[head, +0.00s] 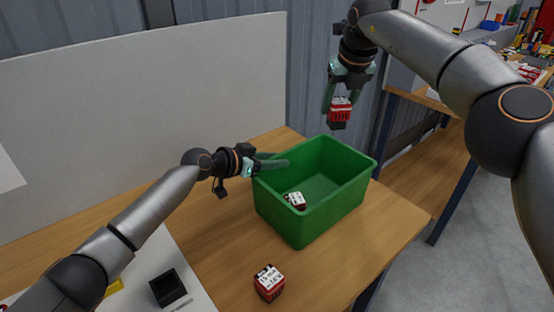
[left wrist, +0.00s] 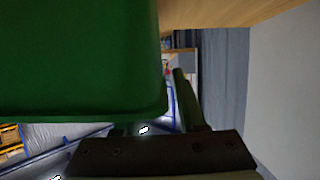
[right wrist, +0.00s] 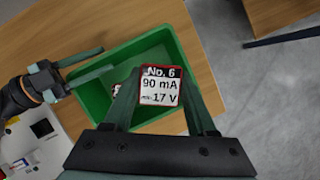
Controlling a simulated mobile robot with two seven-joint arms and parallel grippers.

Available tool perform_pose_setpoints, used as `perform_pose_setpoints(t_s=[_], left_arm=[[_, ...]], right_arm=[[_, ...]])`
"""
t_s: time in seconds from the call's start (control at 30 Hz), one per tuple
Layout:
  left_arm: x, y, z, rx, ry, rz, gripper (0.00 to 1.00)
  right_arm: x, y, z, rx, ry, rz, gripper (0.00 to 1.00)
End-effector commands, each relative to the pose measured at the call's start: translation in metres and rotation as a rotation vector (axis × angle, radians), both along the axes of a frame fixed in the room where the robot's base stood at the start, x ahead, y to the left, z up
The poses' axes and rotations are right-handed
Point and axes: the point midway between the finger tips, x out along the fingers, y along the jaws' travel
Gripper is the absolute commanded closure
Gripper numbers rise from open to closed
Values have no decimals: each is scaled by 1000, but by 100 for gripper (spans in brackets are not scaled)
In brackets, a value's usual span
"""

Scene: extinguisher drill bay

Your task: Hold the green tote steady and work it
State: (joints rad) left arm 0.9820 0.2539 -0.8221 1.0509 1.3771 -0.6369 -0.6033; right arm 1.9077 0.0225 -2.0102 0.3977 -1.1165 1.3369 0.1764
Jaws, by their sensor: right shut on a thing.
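The green tote (head: 312,190) stands upright on the wooden table, open at the top. A red block with a white label (head: 296,200) lies inside it. My left gripper (head: 277,163) is at the tote's left rim with its fingers apart; it also shows in the right wrist view (right wrist: 88,66). The tote's wall fills much of the left wrist view (left wrist: 75,60) and partly hides one finger. My right gripper (head: 340,97) is shut on another red block (head: 340,114), above the tote's far right side. Its label reads No. 6, 90 mA, 17 V in the right wrist view (right wrist: 161,86).
A third red block (head: 268,283) stands on the table in front of the tote. A small black open box (head: 168,288) sits on a white sheet at the lower left. A pale panel (head: 140,90) rises behind the table. Another wooden bench (head: 425,165) stands at the right.

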Motion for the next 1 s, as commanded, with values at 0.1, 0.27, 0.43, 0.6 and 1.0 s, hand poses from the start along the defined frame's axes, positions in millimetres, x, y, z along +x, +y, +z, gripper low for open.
perform_pose_setpoints(t_s=[0.1, 0.27, 0.43, 0.6, 1.0], left_arm=[[4, -5, -3, 1, 1, 0, 60], [5, -7, -4, 2, 0, 1, 60], [5, -7, -4, 2, 0, 1, 60], [5, -7, -4, 2, 0, 1, 75], [5, -6, -4, 1, 0, 1, 100]], right_arm=[[0, 0, 1, 0, -1, 0, 100], [0, 0, 1, 0, -1, 0, 100], [0, 0, 1, 0, -1, 0, 100], [0, 0, 1, 0, -1, 0, 100], [0, 0, 1, 0, -1, 0, 100]])
